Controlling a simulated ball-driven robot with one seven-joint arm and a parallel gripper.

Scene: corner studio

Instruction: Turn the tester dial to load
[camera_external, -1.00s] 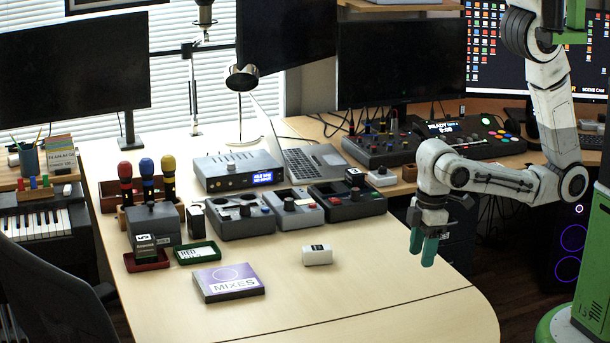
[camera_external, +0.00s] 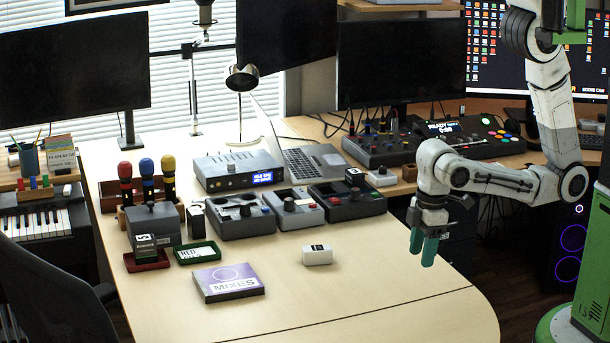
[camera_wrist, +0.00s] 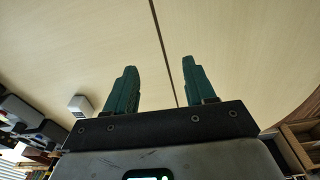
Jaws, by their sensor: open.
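Three small panel boxes stand in a row on the desk in the external view: a dark one with several knobs (camera_external: 240,227), a light grey one with a black dial (camera_external: 289,203), and a dark one with a black knob and green marking (camera_external: 340,209). Labels are too small to read, so I cannot tell which is the tester or where its dial points. My gripper (camera_external: 423,252), with green fingers, hangs open and empty to the right of the boxes, well apart from them. The wrist view shows the two fingers apart (camera_wrist: 160,68) over pale desk top.
A white block (camera_external: 317,257) lies on the desk between the boxes and the front; it also shows in the wrist view (camera_wrist: 79,103). A purple MIXES box (camera_external: 229,283), red tray (camera_external: 147,265) and green tray (camera_external: 197,253) lie left. The desk's front right is clear.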

